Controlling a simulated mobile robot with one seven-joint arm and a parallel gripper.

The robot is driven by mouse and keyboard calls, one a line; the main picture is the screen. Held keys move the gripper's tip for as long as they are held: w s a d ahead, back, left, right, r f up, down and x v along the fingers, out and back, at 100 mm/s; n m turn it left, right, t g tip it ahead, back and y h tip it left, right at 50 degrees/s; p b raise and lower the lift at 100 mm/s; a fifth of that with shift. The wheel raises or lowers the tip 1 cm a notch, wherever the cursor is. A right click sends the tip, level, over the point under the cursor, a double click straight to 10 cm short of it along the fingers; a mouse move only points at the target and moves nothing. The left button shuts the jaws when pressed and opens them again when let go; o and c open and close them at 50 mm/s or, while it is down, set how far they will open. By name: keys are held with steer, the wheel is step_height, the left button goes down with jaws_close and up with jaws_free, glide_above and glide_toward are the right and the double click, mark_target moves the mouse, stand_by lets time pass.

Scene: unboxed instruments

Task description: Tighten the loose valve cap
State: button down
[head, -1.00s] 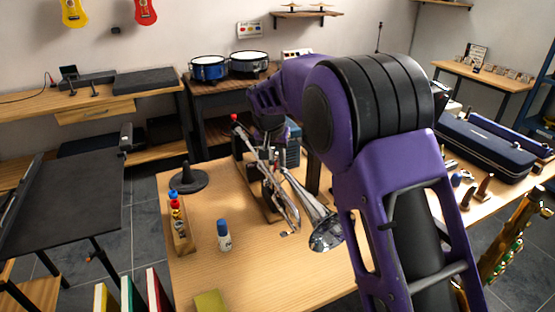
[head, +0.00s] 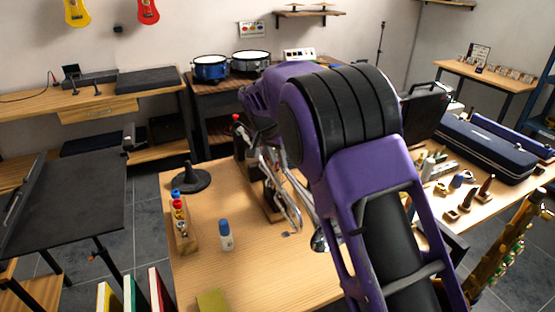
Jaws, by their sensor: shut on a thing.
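A silver trumpet (head: 287,207) stands tilted on a wooden holder on the light wood table (head: 200,265). A red-tipped part (head: 236,117) shows at its upper left end. My bent purple arm covers most of the bell and the right side. My gripper (head: 262,133) is low at the trumpet's valve part, behind the wrist. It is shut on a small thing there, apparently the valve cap. The fingertips and the cap are mostly hidden, so I cannot see how the cap sits.
A blue-capped bottle (head: 225,236), a wooden rack of red- and blue-topped items (head: 182,225) and a black cone stand (head: 189,180) are left of the trumpet. Books (head: 130,292) stand at the front left. A dark case (head: 490,147) lies on the right.

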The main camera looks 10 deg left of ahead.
steer(key=c, duration=0.7)
jaws_free()
steer(key=p+v, duration=0.1)
steer(key=v, duration=1.6)
steer(key=shift+s+r+p, duration=0.15)
steer(key=shift+p, duration=0.15)
